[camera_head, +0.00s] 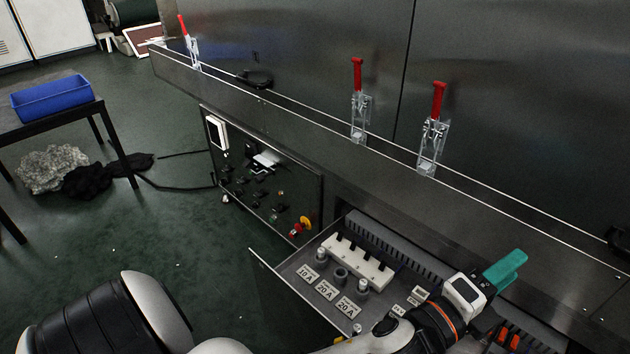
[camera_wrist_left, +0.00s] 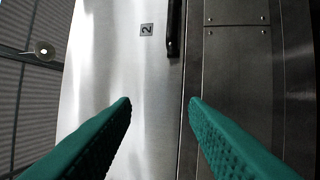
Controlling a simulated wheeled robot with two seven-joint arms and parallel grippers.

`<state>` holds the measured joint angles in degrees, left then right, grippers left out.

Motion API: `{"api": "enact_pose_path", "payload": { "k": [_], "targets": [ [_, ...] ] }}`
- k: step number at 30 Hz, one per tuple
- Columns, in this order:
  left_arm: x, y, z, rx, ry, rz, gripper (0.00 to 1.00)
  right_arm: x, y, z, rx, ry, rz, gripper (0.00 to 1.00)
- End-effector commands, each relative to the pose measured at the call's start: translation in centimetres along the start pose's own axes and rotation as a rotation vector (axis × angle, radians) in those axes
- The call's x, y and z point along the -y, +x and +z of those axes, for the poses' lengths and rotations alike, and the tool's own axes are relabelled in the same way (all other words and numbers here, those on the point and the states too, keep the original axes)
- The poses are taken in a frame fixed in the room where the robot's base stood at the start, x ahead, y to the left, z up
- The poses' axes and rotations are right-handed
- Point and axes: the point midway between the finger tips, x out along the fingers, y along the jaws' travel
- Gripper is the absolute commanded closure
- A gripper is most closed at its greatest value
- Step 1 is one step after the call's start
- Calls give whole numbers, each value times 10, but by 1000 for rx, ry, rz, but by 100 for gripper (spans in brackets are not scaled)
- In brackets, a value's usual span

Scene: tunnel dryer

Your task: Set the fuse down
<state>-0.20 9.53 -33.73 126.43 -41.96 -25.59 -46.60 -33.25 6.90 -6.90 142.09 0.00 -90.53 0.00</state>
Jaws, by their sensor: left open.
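My left gripper (camera_head: 505,270) is above the right part of the open drawer in the head view. In the left wrist view its two teal fingers (camera_wrist_left: 160,110) stand apart with nothing between them. The drawer (camera_head: 262,262) holds small round fuse-like parts: one (camera_head: 321,257) near the 10 A label and one (camera_head: 362,286) near a 20 A label. A dark round holder (camera_head: 341,275) between them looks empty. I cannot tell which part is the task's fuse. My forearm hides part of the drawer. My right gripper is not in view.
A white block row (camera_head: 357,259) lies along the drawer's back. A control panel (camera_head: 262,180) with an emergency button is left of the drawer. Red-handled clamps (camera_head: 434,130) stand on the ledge above. A blue bin (camera_head: 52,97) sits on a table at left. The floor between is mostly free.

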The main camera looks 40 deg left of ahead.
Motion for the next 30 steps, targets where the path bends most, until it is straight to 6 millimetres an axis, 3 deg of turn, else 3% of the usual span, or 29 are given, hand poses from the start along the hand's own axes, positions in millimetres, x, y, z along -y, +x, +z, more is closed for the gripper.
{"api": "enact_pose_path", "payload": {
  "k": [1, 3, 7, 9, 12, 15, 19, 30],
  "targets": [
    [31, -19, -30, -120, -179, -141, 60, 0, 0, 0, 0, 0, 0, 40],
    [74, -54, -64, -305, -434, -329, 60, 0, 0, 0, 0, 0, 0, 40],
    [140, -144, -98, -667, -846, -634, 60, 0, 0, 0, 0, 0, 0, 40],
    [161, -195, -102, -851, -1011, -763, 60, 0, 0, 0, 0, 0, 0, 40],
    [176, -253, -98, -1069, -1170, -900, 60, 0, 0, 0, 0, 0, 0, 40],
    [179, -290, -93, -1213, -1256, -982, 60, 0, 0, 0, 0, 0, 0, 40],
    [179, -308, -90, -1289, -1295, -1023, 60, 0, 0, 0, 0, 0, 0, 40],
    [179, -308, -89, -1290, -1295, -1024, 60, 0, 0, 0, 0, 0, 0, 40]
  ]
}}
